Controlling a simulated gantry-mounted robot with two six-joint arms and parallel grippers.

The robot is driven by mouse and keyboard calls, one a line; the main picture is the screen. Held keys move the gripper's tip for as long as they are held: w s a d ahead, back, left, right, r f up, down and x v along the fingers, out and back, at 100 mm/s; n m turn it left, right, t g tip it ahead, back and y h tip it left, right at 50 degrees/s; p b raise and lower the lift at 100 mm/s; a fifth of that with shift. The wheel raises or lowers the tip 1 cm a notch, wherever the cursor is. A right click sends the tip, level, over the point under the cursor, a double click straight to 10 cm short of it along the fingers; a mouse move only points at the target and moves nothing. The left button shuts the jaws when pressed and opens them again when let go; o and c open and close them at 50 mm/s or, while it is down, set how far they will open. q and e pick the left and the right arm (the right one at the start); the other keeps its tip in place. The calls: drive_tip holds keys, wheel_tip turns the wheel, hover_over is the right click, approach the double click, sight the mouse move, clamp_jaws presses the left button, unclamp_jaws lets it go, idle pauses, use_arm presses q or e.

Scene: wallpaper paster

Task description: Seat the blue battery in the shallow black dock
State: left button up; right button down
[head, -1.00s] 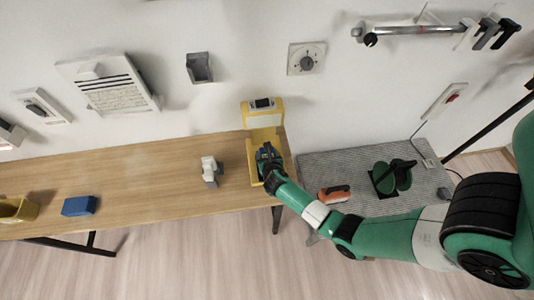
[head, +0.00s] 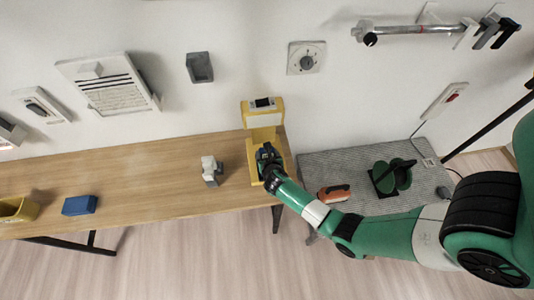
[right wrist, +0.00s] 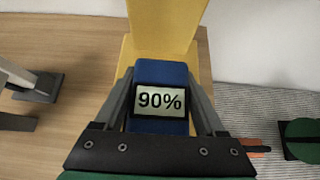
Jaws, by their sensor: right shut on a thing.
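The blue battery (right wrist: 160,75) has a display reading 90%. My right gripper (right wrist: 160,105) is shut on it, one finger along each side. In the head view my right gripper (head: 266,163) points down over the base of the yellow stand (head: 252,165) at the right end of the table and covers most of the battery. In the right wrist view the yellow stand (right wrist: 160,22) rises just beyond the battery. I cannot make out the shallow black dock; whether the battery touches a surface under it is hidden. My left gripper is not in view.
A blue block (head: 79,205) and a yellow bin (head: 17,210) are on the left of the wooden table (head: 140,180). A grey-white device (head: 211,170) stands left of the gripper. An orange-handled tool (head: 334,194) and a green object (head: 392,178) lie on the grey mat (head: 330,165).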

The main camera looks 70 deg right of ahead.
drive_tip(key=shift+f+b, duration=0.85)
drive_tip(key=shift+f, duration=0.3)
unclamp_jaws()
wheel_tip(320, 180, up, 9)
drive_tip(key=p, duration=0.5)
drive_tip(key=shift+r+p, duration=0.15)
drive_tip(key=shift+p, duration=0.2)
drive_tip(key=s+a+r+n+t+y+p, duration=0.1)
drive_tip(key=a+r+n+t+y+p, duration=0.1)
drive_tip(key=a+r+p, duration=0.3)
drive_tip(key=s+a+r+n+t+y+p, duration=0.1)
drive_tip(key=a+r+n+p, duration=0.3)
drive_tip(key=a+r, duration=0.7)
drive_tip(key=a+t+y+p, duration=0.1)
drive_tip(key=a+p, duration=0.1)
drive_tip(key=a, duration=0.3)
drive_tip(key=shift+s+a+r+n+y, duration=0.2)
drive_tip(key=shift+a+n+y, duration=0.1)
drive_tip(key=shift+n, duration=0.1)
drive_tip(key=shift+d, duration=0.1)
